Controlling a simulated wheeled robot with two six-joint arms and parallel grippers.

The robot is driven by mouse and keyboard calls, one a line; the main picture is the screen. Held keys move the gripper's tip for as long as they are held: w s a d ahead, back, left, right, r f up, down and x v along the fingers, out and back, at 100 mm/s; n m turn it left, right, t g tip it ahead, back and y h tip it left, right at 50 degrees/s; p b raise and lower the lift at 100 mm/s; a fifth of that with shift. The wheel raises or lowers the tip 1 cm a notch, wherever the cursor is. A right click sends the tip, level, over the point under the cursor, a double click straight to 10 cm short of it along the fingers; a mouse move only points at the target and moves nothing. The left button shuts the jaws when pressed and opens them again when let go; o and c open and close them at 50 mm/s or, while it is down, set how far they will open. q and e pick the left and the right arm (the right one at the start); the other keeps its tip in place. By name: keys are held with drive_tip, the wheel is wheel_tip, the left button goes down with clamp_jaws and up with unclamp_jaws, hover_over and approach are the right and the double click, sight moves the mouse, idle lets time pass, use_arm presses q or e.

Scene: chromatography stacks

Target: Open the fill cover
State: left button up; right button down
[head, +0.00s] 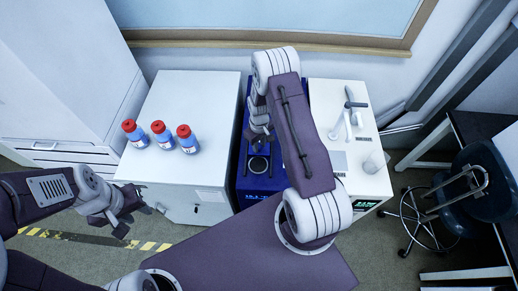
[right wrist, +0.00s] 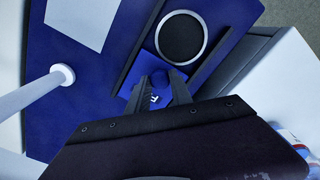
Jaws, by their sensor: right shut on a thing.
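A blue unit (head: 270,185) stands between two white cabinets. A dark round opening with a pale ring (head: 258,165) shows on its top, and in the right wrist view this ring (right wrist: 205,37) lies just beyond the fingers. My right gripper (head: 259,141) reaches down over the unit, partly hidden by its own arm. In the right wrist view its fingers (right wrist: 161,88) are shut on a small blue part with a white mark, apparently the fill cover (right wrist: 156,80). The fingers hide much of that part. My left gripper (head: 132,210) is open and empty, left of the white cabinet.
Three red-capped bottles (head: 160,135) stand on the left white cabinet (head: 205,95). The right white cabinet (head: 330,95) bears a pale upright fixture and a white cup (head: 374,162). A dark stool (head: 465,185) stands at the far right. A pale rod (right wrist: 35,92) crosses the wrist view's left.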

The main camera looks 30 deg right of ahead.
drive_tip(key=shift+s+f, duration=0.1)
drive_tip(key=shift+f, duration=0.1)
drive_tip(key=c, duration=1.1)
unclamp_jaws()
drive_tip(key=shift+s+a+r, duration=0.4)
drive_tip(key=shift+s+a, duration=0.15)
drive_tip(key=shift+s, duration=0.1)
drive_tip(key=shift+w+d+f, duration=0.25)
drive_tip(key=shift+d, duration=0.05)
drive_tip(key=shift+w+r, duration=0.1)
drive_tip(key=shift+r, duration=0.2)
use_arm(q)
drive_tip(key=shift+s+a+f+b, duration=0.3)
drive_tip(key=shift+s+f+b, duration=0.2)
drive_tip(key=shift+f+b, duration=0.1)
use_arm(e)
wheel_tip(320, 180, up, 8)
drive_tip(key=shift+r, duration=0.25)
